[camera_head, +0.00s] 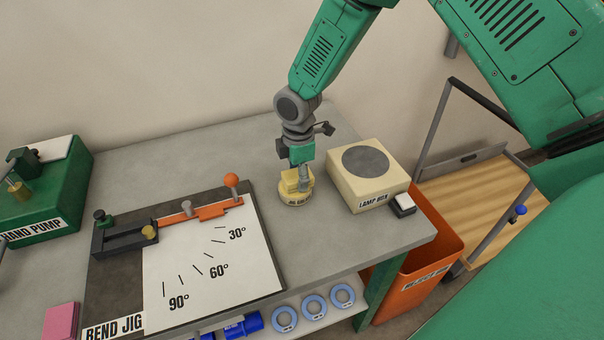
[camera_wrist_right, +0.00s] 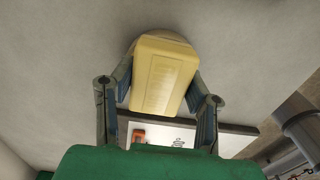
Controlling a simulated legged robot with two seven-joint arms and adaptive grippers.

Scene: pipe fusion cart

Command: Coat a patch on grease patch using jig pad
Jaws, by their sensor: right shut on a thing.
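My right gripper (camera_head: 300,184) is shut on a yellow block (camera_head: 289,182), which looks like the jig pad. The block is over a round, pale yellow labelled container (camera_head: 297,200) on the table; I cannot tell if they touch. In the right wrist view the block (camera_wrist_right: 163,75) sits between the two fingers of my right gripper (camera_wrist_right: 160,100), with the container's pale rim (camera_wrist_right: 150,36) behind it. The container's label is too small to read surely. I cannot pick out a grease patch for certain. My left gripper is not in view.
The bend jig (camera_head: 115,290), with its white angle board (camera_head: 200,275), lies left of the container. A cream lamp box (camera_head: 345,192) and a small white-topped block (camera_head: 403,204) stand to the right. A green hand pump (camera_head: 60,200) is far left. An orange bin (camera_head: 430,245) stands beside the table.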

